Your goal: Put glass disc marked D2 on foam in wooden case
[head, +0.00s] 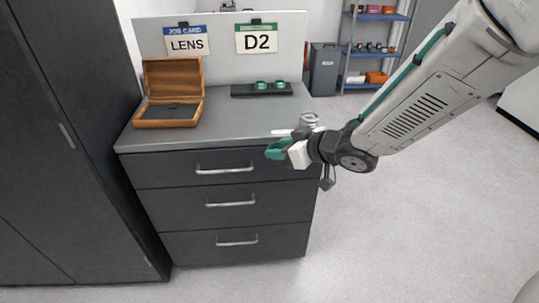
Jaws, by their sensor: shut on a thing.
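My gripper (281,149) is at the front right of the grey cabinet top, in front of its edge. It is shut on a small teal piece that looks like a glass disc; the jaws hide most of it and no marking can be read. The wooden case (170,123) stands open at the left of the cabinet top, lid up at the back. Dark foam (173,113) lies inside it, with no disc visible on it. My gripper is well to the right of the case and nearer the front.
A black rack (240,91) with two green-tinted pieces (261,85) stands at the back. Cards reading LENS (187,44) and D2 (256,41) hang on the back panel. A small metallic thing (309,120) is behind my gripper. The middle of the cabinet top (225,118) is clear.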

